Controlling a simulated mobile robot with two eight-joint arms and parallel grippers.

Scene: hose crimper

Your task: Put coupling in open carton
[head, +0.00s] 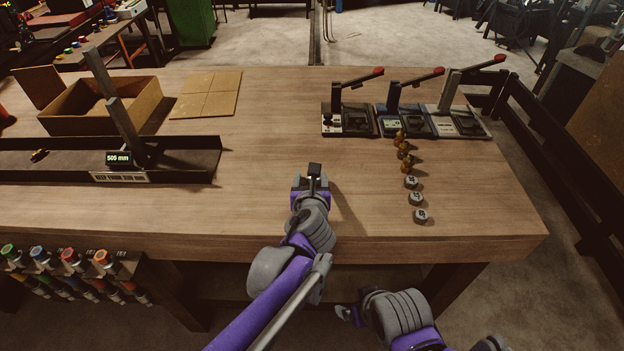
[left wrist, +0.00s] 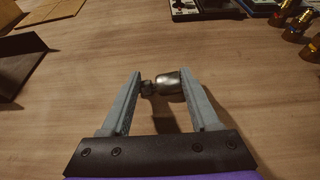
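The coupling (left wrist: 170,84) is a small grey metal piece with a narrow end and a wider body. In the left wrist view it lies crosswise between the fingers of my left gripper (left wrist: 160,88), which touch both its ends. In the head view my left gripper (head: 314,176) is over the middle of the table near the front, and the coupling is hard to make out. The open carton (head: 75,125) is a brown box at the back left, far left of my left gripper. My right gripper (head: 346,314) is low, in front of the table edge; its fingers are unclear.
A dark trough (head: 190,166) with an upright post and a "505 mm" display stands in front of the carton. A flat cardboard sheet (head: 207,94) lies right of it. Three lever presses (head: 348,122), brass fittings (head: 403,152) and grey round pieces (head: 415,199) stand at right.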

